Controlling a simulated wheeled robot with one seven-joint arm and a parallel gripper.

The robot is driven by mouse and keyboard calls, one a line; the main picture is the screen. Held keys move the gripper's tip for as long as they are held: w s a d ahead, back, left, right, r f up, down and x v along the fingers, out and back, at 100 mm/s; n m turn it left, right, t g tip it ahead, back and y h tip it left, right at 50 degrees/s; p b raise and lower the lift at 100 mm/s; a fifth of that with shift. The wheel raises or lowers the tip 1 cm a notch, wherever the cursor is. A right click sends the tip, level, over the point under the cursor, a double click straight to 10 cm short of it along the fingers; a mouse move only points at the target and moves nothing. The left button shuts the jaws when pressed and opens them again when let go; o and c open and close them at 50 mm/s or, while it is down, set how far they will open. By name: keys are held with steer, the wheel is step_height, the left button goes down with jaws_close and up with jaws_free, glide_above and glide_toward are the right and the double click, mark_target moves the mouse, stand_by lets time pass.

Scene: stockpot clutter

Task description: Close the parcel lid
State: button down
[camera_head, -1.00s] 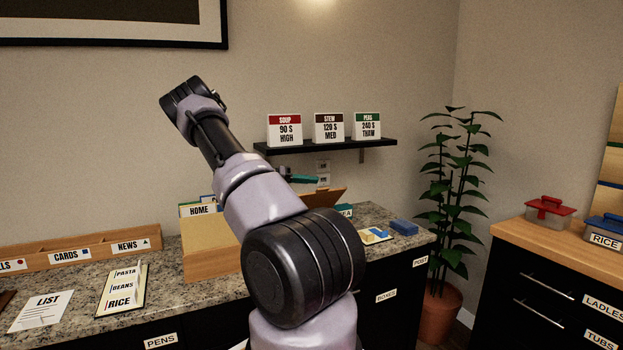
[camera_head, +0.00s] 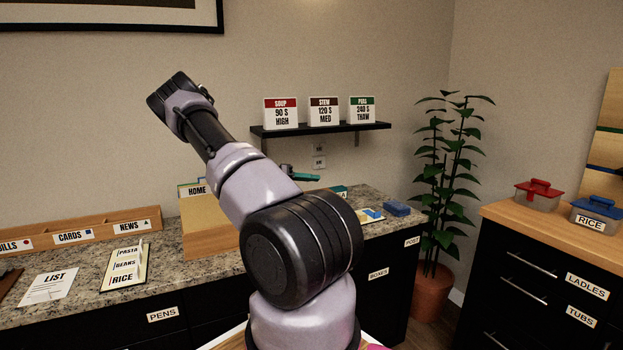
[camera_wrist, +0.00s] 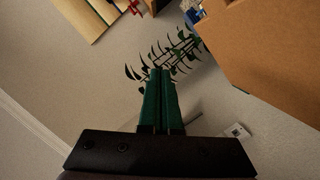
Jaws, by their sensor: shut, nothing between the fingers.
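The parcel, a tan cardboard box (camera_head: 207,232), stands on the granite counter, partly hidden behind my arm in the head view. Its lid is mostly hidden there, so its angle cannot be told. In the wrist view a large tan cardboard panel (camera_wrist: 275,62) fills the upper right, close to the camera; whether it is the lid or a side cannot be told. My gripper (camera_head: 303,175) shows teal fingers above and behind the box's right part. In the wrist view its green fingers (camera_wrist: 160,72) are together and empty, left of the panel with a gap between.
A HOME-labelled file holder (camera_head: 196,190) stands behind the box. A wall shelf (camera_head: 320,130) with three cards is above the gripper. A blue block (camera_head: 397,208) lies on the counter's right end. A plant (camera_head: 437,180) stands beyond it. A letter rack (camera_head: 80,238) is at left.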

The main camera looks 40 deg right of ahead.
steer(key=v, duration=0.7)
steer(key=shift+a, duration=0.25)
steer(key=s+a+r+n+t+y, duration=0.3)
steer(key=s+a+r+t+y, duration=0.2)
steer(key=a, duration=0.9)
steer(key=s+a+r+n+t+y, duration=0.3)
steer(key=s+a+r+t+y, duration=0.2)
steer(key=s+a+r, duration=0.6)
steer(key=s+a+r+n+t+y, duration=0.4)
steer(key=s+a+r+y, duration=0.2)
steer(key=a, duration=1.1)
step_height(320, 180, up, 2)
steer(key=shift+s+a+r+t, duration=0.2)
steer(key=shift+s+t, duration=0.2)
steer(key=shift+s, duration=0.65)
